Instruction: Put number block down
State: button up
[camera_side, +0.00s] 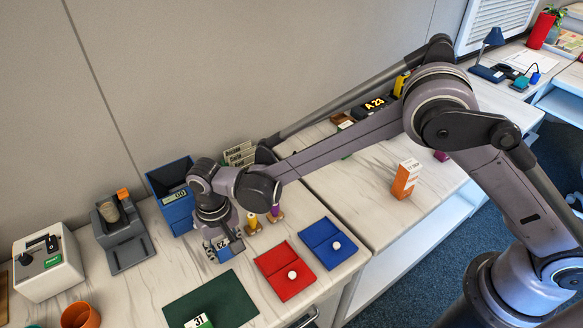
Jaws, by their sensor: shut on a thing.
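My gripper (218,247) points down near the back edge of the green mat. It is shut on a small blue number block (223,253) with a white face that seems to read 23. I cannot tell whether the block touches the table. A second number block (200,321), white and green and reading 31, is on the front part of the green mat (220,295), cut by the picture edge. A blue box (178,218) with a label reading 00 stands behind my gripper, partly hidden by my arm.
Right of the mat lie a red tray (283,272) and a blue tray (328,243), each with a white ball. A yellow peg (253,223) and a purple peg (275,212) stand close to my gripper. A grey stand (122,237) and an orange cup (80,316) are at left.

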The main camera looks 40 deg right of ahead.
jog(key=shift+f, duration=0.3)
jog(key=shift+f, duration=0.15)
jog(key=o, duration=1)
